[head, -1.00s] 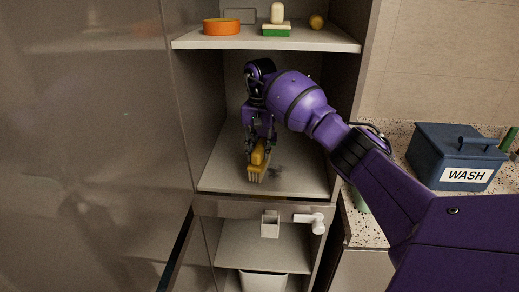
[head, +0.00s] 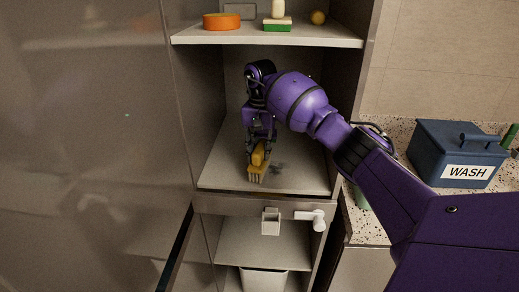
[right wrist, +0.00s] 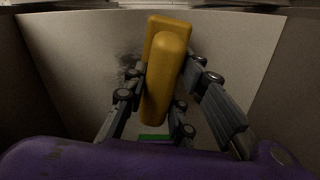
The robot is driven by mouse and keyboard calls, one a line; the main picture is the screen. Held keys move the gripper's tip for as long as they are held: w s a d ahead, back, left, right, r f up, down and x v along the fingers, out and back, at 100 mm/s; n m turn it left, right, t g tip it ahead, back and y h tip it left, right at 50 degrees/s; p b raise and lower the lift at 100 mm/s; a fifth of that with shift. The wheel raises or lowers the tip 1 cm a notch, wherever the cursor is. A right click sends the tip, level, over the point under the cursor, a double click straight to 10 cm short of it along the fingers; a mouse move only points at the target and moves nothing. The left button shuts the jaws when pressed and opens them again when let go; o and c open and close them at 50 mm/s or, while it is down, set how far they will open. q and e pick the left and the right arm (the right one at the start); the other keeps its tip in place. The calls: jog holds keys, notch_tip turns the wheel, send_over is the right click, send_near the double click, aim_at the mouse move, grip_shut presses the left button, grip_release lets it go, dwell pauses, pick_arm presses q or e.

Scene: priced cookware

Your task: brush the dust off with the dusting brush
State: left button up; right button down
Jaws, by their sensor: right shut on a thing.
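The dusting brush (head: 258,163) has a yellow handle and pale bristles. My right gripper (head: 260,146) is shut on its handle, with the bristles pointing down at the middle shelf (head: 225,178) of the cupboard. I cannot tell whether the bristles touch the shelf. A dark dust smudge (head: 279,169) lies on the shelf just right of the brush. In the right wrist view the brush (right wrist: 163,85) sits between the fingers, and the dust (right wrist: 129,66) shows to its left. My left gripper is not in view.
Cupboard walls stand close on both sides. The upper shelf (head: 335,41) holds an orange dish (head: 221,21), a green and white block (head: 277,24) and a small yellow ball (head: 318,17). A blue WASH box (head: 440,150) stands on the counter at right. A white handle (head: 317,219) sticks out below.

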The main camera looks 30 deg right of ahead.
jog(key=shift+f, duration=0.35)
